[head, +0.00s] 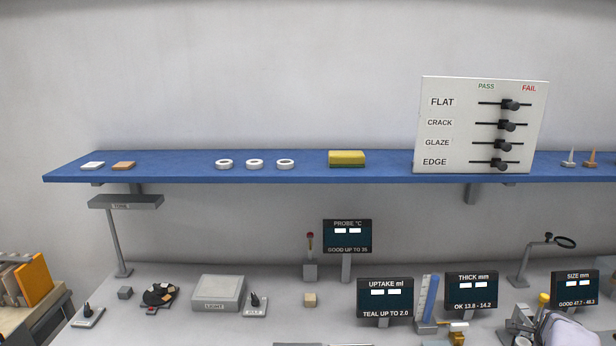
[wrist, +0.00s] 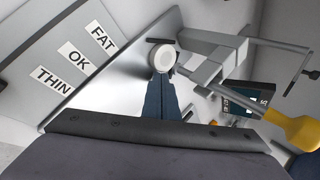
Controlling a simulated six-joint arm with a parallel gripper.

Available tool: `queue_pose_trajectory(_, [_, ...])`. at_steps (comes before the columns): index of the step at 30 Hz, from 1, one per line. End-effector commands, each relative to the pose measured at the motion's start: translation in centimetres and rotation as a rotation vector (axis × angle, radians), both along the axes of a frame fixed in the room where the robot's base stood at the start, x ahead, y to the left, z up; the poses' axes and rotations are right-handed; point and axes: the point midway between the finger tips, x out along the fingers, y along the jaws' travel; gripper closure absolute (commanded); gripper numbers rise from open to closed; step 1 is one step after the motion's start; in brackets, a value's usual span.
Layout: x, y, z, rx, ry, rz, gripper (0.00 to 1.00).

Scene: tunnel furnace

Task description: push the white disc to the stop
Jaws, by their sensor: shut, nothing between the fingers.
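The white disc (wrist: 162,57) shows in the wrist view, near the top centre, on a bare metal plate (wrist: 118,72). My gripper (wrist: 162,78) has its dark blue fingers shut together, with nothing between them. The fingertips are right at the near edge of the disc; I cannot tell whether they touch it. A short dark bar (wrist: 160,41) lies just beyond the disc; I cannot tell whether it is the stop. I cannot make out the disc or my fingertips in the head view.
A grey bracket (wrist: 205,70) with a rod stands close right of the disc. A yellow knob (wrist: 292,130) is further right. Labels THIN, OK and FAT (wrist: 103,35) lie to the left. In the head view, displays such as THICK mm (head: 471,290) stand on the bench below a blue shelf (head: 190,172).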

Motion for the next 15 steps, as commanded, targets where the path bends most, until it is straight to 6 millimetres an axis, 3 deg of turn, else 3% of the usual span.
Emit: queue_pose_trajectory(15, [-0.9, -1.0, -0.1, 0.001, 0.002, 0.000, 1.00])
